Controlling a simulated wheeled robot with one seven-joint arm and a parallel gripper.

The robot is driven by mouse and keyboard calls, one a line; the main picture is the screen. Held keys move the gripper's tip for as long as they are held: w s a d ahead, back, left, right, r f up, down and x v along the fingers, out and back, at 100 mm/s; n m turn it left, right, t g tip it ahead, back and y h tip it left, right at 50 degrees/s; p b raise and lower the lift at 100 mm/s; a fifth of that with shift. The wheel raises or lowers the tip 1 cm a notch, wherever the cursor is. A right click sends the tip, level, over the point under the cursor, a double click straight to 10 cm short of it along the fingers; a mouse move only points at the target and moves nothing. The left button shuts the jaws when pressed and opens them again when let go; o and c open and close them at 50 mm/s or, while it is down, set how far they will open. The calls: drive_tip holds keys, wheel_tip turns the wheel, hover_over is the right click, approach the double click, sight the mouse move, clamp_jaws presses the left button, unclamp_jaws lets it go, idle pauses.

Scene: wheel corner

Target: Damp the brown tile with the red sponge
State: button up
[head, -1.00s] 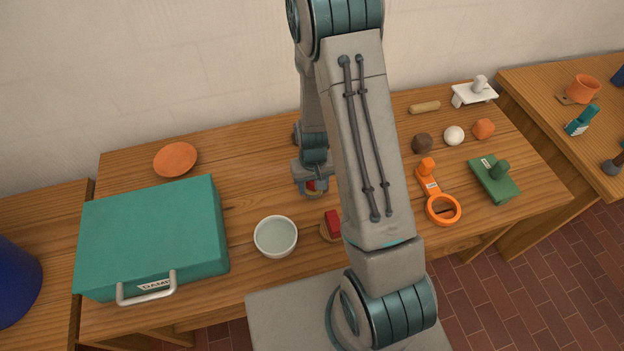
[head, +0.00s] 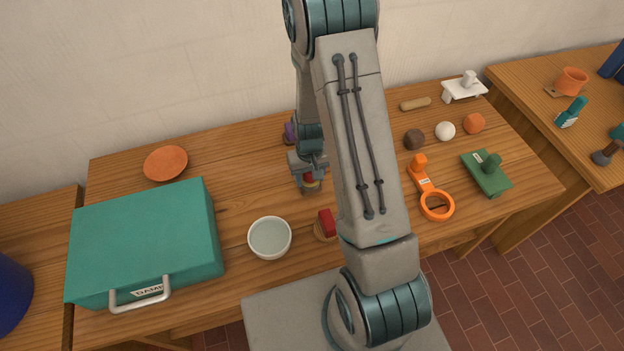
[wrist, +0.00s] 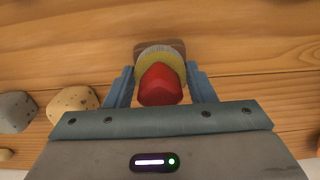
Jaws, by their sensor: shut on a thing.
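My gripper (wrist: 162,80) is shut on the red sponge (wrist: 160,86), which has a red grip and a round yellow pad below. In the wrist view the pad lies over the brown tile (wrist: 177,45), whose far edge and corners show behind it. I cannot tell whether the pad touches the tile. In the head view my gripper (head: 309,180) is above the middle of the table, with red and yellow of the sponge showing in it. The tile cannot be made out there.
A white bowl (head: 269,238) and another red-gripped piece (head: 326,222) stand nearer the front. A teal case (head: 145,245) and orange plate (head: 166,162) are at left. An orange ring tool (head: 436,206), green float (head: 487,174) and several balls lie right. Stones (wrist: 74,102) show in the wrist view.

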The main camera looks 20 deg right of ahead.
drive_tip(key=shift+w+a+r, duration=0.1)
drive_tip(key=shift+w, duration=1.5)
drive_tip(key=shift+r, duration=0.15)
wheel_tip(320, 180, up, 6)
drive_tip(key=p, duration=0.3)
drive_tip(key=shift+p, duration=0.35)
